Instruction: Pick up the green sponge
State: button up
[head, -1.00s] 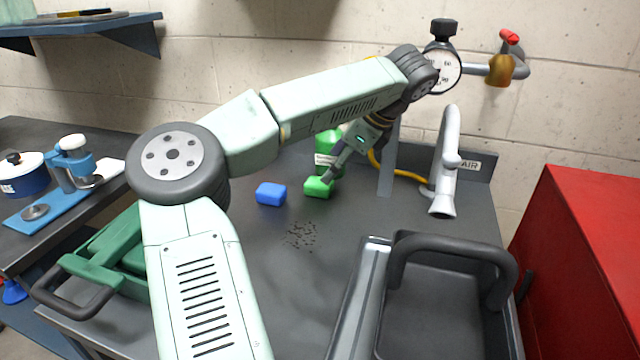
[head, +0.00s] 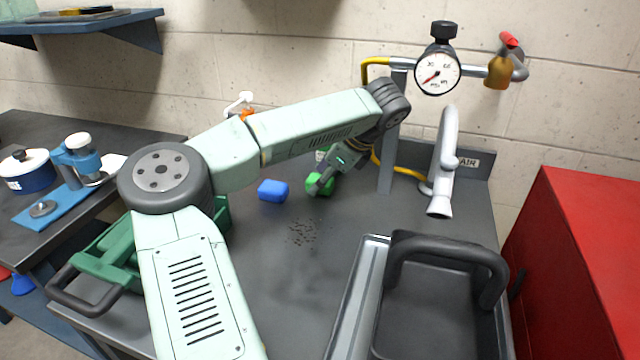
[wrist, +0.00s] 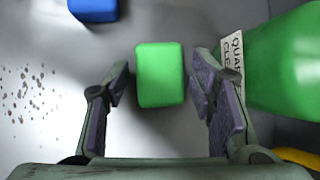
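The green sponge (wrist: 160,74) lies on the dark bench top, in the upper middle of the wrist view. In the head view the sponge (head: 326,184) is partly hidden by my gripper (head: 317,188). In the wrist view my gripper (wrist: 160,85) is open, with one finger on each side of the sponge's near part. A gap shows on the left; the right finger is close to the sponge, and I cannot tell if it touches.
A blue sponge (head: 273,190) lies left of the green one. A green labelled bottle (wrist: 285,62) stands close on the right. Dark crumbs (head: 301,232) lie in front. A faucet (head: 446,160) and a sink (head: 432,315) are at the right.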

aim_at(312, 176)
jog(key=c, duration=0.6)
jog(key=shift+r, duration=0.1)
jog(key=shift+r+b, duration=0.5)
jog(key=shift+r, duration=0.05)
notch_tip(312, 176, up, 2)
jog(key=shift+r+b, duration=0.1)
jog(key=shift+b, duration=0.6)
jog(key=s+a+b, duration=0.1)
jog(key=s+a, duration=0.1)
jog(key=s, duration=0.2)
jog(key=s+a+b, duration=0.2)
jog(key=s, duration=0.3)
jog(key=s+a+r+b, duration=0.1)
jog(key=s+a+b, duration=0.1)
jog(key=s, duration=0.2)
jog(key=shift+s+a+r, duration=0.1)
jog(key=shift+s+a, duration=0.05)
jog(key=shift+a, duration=0.1)
jog(key=shift+s+a+r, duration=0.2)
jog(key=shift+s, duration=0.4)
